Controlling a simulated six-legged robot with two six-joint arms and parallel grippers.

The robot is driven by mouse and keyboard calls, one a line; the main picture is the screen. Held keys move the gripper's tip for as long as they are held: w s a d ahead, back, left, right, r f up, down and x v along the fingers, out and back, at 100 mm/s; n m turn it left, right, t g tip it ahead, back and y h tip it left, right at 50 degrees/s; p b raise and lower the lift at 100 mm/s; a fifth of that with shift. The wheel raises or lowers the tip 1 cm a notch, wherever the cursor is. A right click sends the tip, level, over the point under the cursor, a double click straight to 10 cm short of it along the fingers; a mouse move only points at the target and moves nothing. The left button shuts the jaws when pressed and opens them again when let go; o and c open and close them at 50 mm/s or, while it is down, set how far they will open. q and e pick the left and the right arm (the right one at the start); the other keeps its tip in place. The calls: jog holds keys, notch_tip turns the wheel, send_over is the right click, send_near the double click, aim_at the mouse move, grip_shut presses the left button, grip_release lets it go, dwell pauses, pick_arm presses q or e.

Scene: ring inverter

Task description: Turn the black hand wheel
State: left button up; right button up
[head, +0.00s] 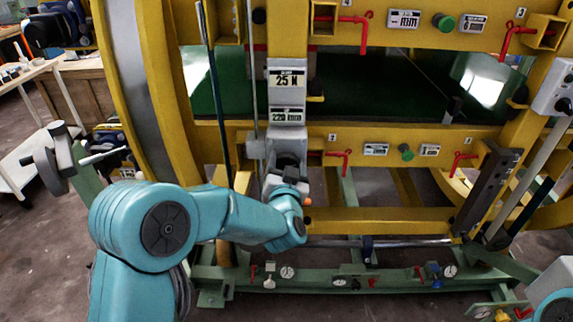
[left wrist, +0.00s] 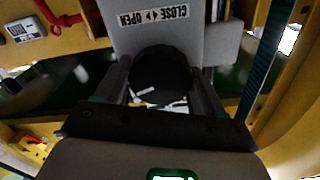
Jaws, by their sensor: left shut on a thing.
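The black hand wheel (left wrist: 160,72) is a dark round knob under a grey housing labelled "CLOSE OPEN" in the left wrist view. In the head view the wheel (head: 290,159) shows partly, below the grey box marked "25 N" and "220 mm". My left gripper (head: 289,174) reaches it from below. In the left wrist view the two fingers of my left gripper (left wrist: 160,84) lie on either side of the wheel, shut on it. The wheel's lower part is hidden by the gripper. My right gripper is out of view.
The yellow ring frame (head: 420,135) surrounds the wheel. Red handles (head: 345,158) and green knobs (head: 406,152) sit to its right. A thin vertical rod (head: 251,70) runs close on its left. A green base beam (head: 320,284) lies below.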

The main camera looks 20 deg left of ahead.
pick_arm(q)
jog(key=o, duration=1)
jog(key=b+v, duration=0.2)
jog(key=v, duration=1.4)
jog(key=shift+s, duration=0.15)
